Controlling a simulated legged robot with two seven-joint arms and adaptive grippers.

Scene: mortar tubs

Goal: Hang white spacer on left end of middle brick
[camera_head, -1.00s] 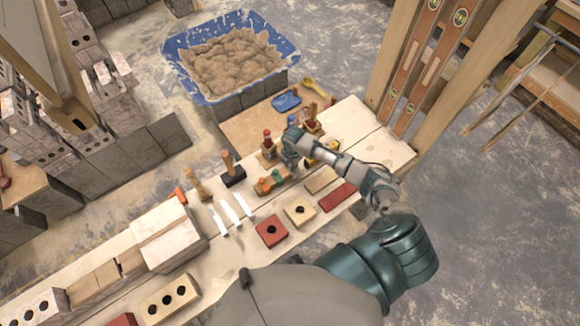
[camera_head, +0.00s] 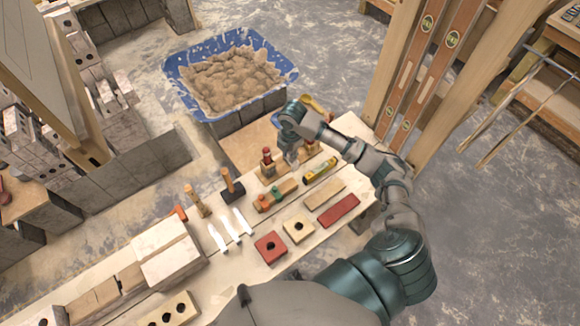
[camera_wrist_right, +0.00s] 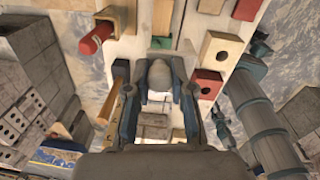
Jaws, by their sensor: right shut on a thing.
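My right gripper (camera_head: 291,157) is over the far part of the bench, among wooden blocks with red tops. In the right wrist view its fingers (camera_wrist_right: 159,84) are shut on a pale, rounded thing (camera_wrist_right: 158,77); I cannot tell whether this is a white spacer. Three narrow white pieces, which may be the spacers, lie side by side on the bench, the middle one (camera_head: 230,230) among them, apart from the gripper. Tan bricks (camera_head: 103,283) lie in a row at the left end of the bench; which is the middle brick is unclear. My left gripper is out of view.
A red block with a hole (camera_head: 270,247), a tan one with a hole (camera_head: 298,229) and a long red brick (camera_head: 338,209) lie near the bench's front edge. A yellow tool (camera_head: 320,170) lies close to the gripper. A blue tub of mortar (camera_head: 187,88) stands behind.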

